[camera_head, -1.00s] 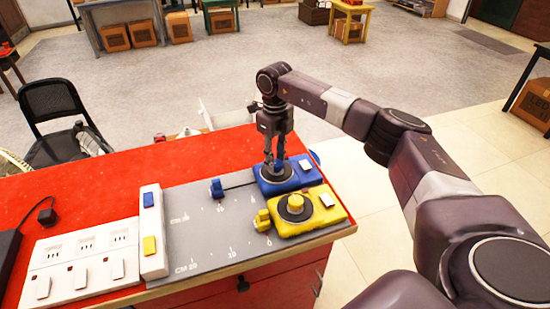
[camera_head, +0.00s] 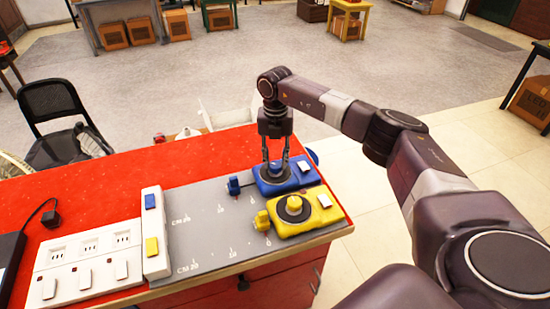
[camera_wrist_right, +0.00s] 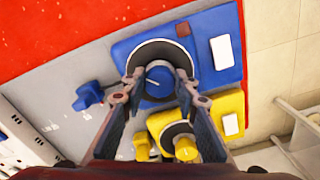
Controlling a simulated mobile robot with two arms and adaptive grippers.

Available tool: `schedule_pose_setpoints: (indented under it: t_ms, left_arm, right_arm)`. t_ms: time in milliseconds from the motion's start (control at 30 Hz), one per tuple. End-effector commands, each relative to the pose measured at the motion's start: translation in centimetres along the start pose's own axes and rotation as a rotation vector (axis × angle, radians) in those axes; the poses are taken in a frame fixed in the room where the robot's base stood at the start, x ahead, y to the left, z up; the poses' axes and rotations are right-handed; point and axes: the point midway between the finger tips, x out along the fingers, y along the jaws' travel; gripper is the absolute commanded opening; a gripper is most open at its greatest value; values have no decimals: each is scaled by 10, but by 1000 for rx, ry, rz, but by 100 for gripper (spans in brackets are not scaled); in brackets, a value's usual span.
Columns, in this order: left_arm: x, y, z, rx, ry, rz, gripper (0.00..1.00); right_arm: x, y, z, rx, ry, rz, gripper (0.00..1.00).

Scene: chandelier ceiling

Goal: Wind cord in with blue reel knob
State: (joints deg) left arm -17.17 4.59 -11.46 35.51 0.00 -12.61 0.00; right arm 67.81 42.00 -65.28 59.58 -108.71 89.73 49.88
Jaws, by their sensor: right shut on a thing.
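The blue reel (camera_head: 300,181) sits at the right end of the grey scale board (camera_head: 200,220), with its round knob (camera_wrist_right: 159,80) on a dark disc. My right gripper (camera_head: 276,170) points down over it, its two fingers shut on opposite sides of the blue knob. The blue cord end piece (camera_head: 233,186) stands a short way left of the blue reel; in the wrist view it is close to the reel's left side (camera_wrist_right: 88,95). Little cord shows between them. My left gripper is not in view.
The yellow reel (camera_head: 318,212) with its own knob and yellow end piece (camera_head: 262,221) sits just in front of the blue one. A white socket strip (camera_head: 90,265) and a white block with blue and yellow switches (camera_head: 153,228) are on the left. The red tabletop (camera_head: 110,190) behind is mostly clear.

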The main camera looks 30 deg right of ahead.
Motion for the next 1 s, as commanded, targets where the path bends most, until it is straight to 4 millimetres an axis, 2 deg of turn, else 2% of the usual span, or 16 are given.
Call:
schedule_pose_setpoints:
  t_ms: [33, 600, 1000]
  left_arm:
    - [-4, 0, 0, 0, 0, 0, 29]
    - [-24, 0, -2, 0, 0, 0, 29]
    - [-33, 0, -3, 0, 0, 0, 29]
  right_arm:
    - [-5, 0, 3, 46, -8, 5, 4]
    - [-6, -3, 3, 562, -10, 7, 4]
    - [-5, -4, 2, 769, -9, 8, 4]
